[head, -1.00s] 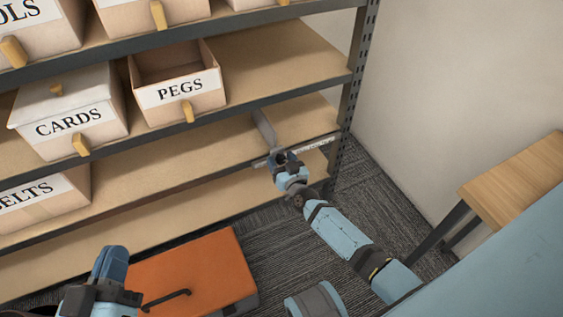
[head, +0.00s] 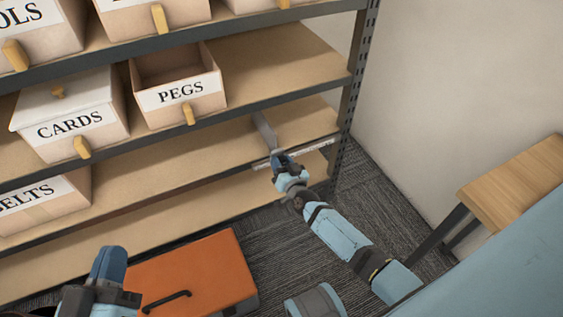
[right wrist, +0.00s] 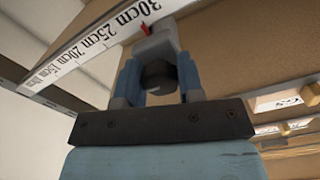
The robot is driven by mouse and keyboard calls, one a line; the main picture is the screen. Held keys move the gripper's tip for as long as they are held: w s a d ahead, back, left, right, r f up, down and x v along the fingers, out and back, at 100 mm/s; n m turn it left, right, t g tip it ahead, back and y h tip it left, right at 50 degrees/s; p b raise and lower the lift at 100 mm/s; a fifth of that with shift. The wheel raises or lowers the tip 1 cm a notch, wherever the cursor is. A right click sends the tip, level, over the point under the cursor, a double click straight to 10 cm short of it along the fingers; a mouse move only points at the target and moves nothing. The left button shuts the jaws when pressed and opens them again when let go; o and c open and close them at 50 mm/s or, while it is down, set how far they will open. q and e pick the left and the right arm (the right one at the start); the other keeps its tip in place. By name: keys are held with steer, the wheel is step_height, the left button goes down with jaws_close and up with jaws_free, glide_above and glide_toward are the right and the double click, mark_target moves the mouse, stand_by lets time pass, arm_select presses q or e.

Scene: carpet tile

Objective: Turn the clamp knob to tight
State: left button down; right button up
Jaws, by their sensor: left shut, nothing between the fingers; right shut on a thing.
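The clamp knob (right wrist: 158,76) is dark and sits between the fingers of my right gripper (right wrist: 158,82) in the right wrist view. The grey clamp body (right wrist: 157,42) is just beyond it, at the ruler strip, with a small red pointer (right wrist: 146,29) near the 30cm mark. In the head view my right gripper (head: 281,160) is at the shelf's front edge and hides the knob. A grey upright divider (head: 265,131) stands behind it. My left gripper (head: 110,264) is shut and empty at the lower left, above the floor. Any tight marking is not readable.
The ruler strip (head: 315,148) runs along the shelf edge. A PEGS bin (head: 205,98) and a lidded CARDS box (head: 100,130) stand one shelf higher. An orange-topped box (head: 205,265) is on the carpet below. A wooden stool or bench (head: 520,180) stands at the right.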

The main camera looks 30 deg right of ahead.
steer(key=m, duration=1)
steer(key=shift+a, duration=0.1)
steer(key=m+b, duration=0.1)
steer(key=m, duration=0.3)
arm_select(q)
steer(key=shift+w+d+f+g, duration=0.1)
steer(key=shift+f+g, duration=0.3)
steer(key=shift+f, duration=0.5)
arm_select(e)
steer(key=shift+m, duration=0.7)
arm_select(q)
steer(key=shift+f, duration=0.15)
arm_select(e)
steer(key=o, duration=0.9)
steer(key=shift+r, duration=0.1)
steer(key=shift+s, duration=0.1)
